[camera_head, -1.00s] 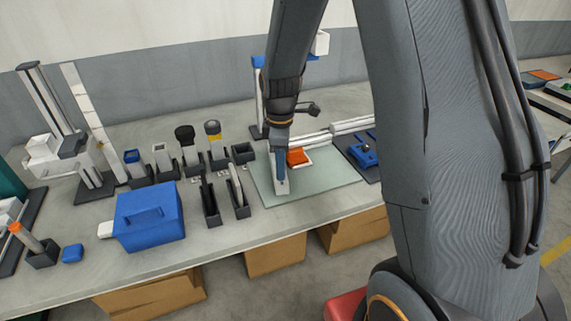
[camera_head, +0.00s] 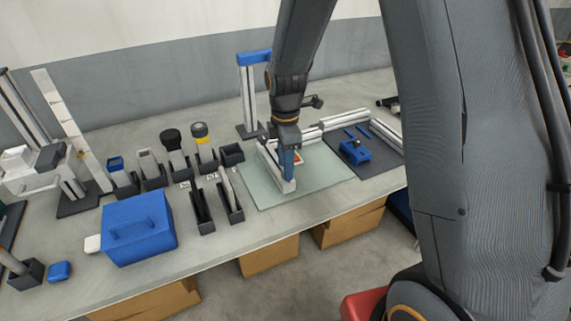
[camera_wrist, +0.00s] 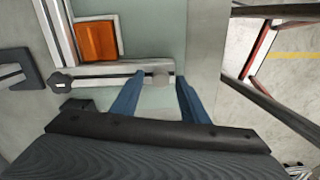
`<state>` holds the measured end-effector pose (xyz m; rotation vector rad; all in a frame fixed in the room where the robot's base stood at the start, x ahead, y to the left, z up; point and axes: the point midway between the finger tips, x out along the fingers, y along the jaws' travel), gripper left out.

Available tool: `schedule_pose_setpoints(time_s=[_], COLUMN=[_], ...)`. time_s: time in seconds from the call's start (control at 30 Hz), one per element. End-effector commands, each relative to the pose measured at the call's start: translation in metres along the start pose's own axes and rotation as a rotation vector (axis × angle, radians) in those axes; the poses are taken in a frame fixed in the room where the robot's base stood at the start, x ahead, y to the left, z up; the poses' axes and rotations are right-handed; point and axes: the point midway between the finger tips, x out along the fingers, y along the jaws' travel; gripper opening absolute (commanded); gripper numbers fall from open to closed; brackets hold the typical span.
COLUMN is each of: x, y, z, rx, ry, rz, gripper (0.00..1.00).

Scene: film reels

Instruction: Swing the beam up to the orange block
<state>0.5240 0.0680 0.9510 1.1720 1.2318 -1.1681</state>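The orange block (camera_wrist: 97,42) sits in a pale shallow frame at upper left in the wrist view; in the head view a small part of it (camera_head: 297,158) shows beside my gripper. The silver beam (camera_wrist: 105,76) lies across the wrist view just below the block, a narrow gap apart. A dark knob (camera_wrist: 61,83) is at its left part, and a grey lug (camera_wrist: 161,77) at its right end. My gripper (camera_wrist: 160,80) is open, its blue fingers on either side of the lug with slight gaps showing. In the head view my gripper (camera_head: 289,172) is low over the beam's near end.
A pale green mat (camera_head: 328,180) lies beneath. A dark plate with a blue clamp (camera_head: 354,151) is to the right. Black holders (camera_head: 202,208) and a blue box (camera_head: 139,228) stand left. A blue-topped post (camera_head: 248,95) stands behind. The mat's front right is clear.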

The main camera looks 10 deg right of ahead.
Motion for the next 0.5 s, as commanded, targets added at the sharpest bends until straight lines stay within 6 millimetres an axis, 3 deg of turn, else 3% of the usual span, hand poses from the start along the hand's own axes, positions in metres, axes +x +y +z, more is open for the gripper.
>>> schedule_pose_setpoints(time_s=[0.27, 0.5], x=[-0.001, -0.026], y=[0.0, 0.001], z=[0.001, 0.001], rx=[0.002, 0.002], ry=[0.0, 0.0], rz=[-0.001, 0.003], gripper=[0.4, 0.4])
